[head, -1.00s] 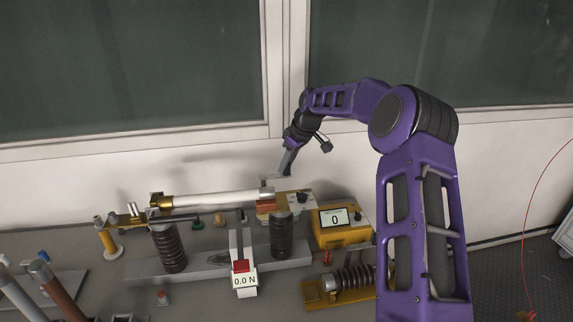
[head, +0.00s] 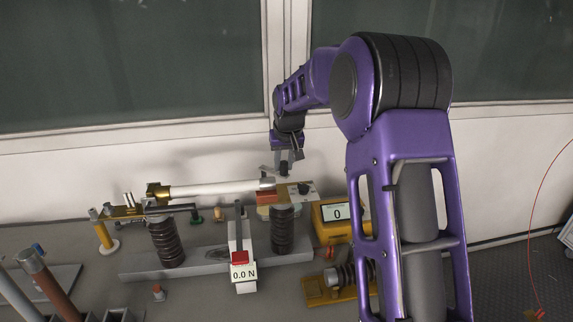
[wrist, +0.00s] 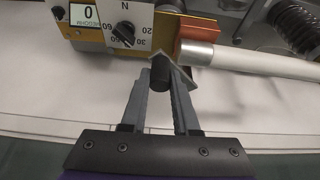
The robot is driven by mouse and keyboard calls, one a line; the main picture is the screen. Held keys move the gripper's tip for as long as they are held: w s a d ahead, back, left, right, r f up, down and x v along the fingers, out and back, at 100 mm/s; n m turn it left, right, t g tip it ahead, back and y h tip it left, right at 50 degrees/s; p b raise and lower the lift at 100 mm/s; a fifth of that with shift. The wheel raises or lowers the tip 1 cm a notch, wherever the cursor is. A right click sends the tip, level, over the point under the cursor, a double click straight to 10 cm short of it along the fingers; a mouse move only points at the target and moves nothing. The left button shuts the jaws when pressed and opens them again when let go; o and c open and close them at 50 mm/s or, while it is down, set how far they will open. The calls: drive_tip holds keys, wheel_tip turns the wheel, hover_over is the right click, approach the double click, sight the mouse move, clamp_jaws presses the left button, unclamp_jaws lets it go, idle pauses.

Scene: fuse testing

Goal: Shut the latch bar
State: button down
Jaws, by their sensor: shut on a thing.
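The white fuse tube (head: 215,188) lies across two dark ribbed insulators, with a brass fitting (head: 158,193) at its left end and a metal cap (wrist: 198,54) at its right end. My gripper (head: 288,160) points down behind the right end. Its fingers (wrist: 161,82) are shut on a dark round knob (wrist: 160,66). A thin grey angled bar, which looks like the latch bar (wrist: 186,76), lies beside the knob and is partly hidden by the fingers. Whether the bar touches the cap cannot be told.
A yellow meter (head: 337,212) reading 0 stands right of the fuse stand. A force gauge (head: 243,272) reading 0.0 N is in front. The wall and window frame are close behind my gripper.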

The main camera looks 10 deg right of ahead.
drive_tip(key=a+m, duration=0.1)
drive_tip(key=s+m+h, duration=0.1)
drive_tip(key=m, duration=0.1)
drive_tip(key=a+m, duration=0.1)
drive_tip(key=shift+s+a+h+b, duration=0.3)
drive_tip(key=shift+s+h, duration=0.05)
drive_tip(key=shift+h, duration=0.05)
drive_tip(key=shift+s+a+m+g+h+p, duration=0.2)
drive_tip(key=shift+a+m, duration=0.25)
drive_tip(key=shift+m, duration=0.4)
drive_tip(key=shift+w+a+m+g+h+p, duration=0.1)
drive_tip(key=shift+a+m+g+h, duration=0.25)
drive_tip(key=shift+m, duration=0.55)
drive_tip(key=shift+s+a+m+g+h+p, duration=0.15)
drive_tip(key=shift+a+m+h, duration=0.1)
drive_tip(key=shift+a+m, duration=0.45)
drive_tip(key=shift+d+m, duration=0.15)
drive_tip(key=shift+m, duration=0.1)
drive_tip(key=c, duration=0.7)
unclamp_jaws()
drive_tip(key=shift+o, duration=0.2)
drive_tip(key=shift+r, duration=0.1)
drive_tip(key=p+v, duration=0.1)
drive_tip(key=v, duration=1.6)
drive_tip(key=shift+p, duration=0.35)
drive_tip(key=shift+r, duration=0.15)
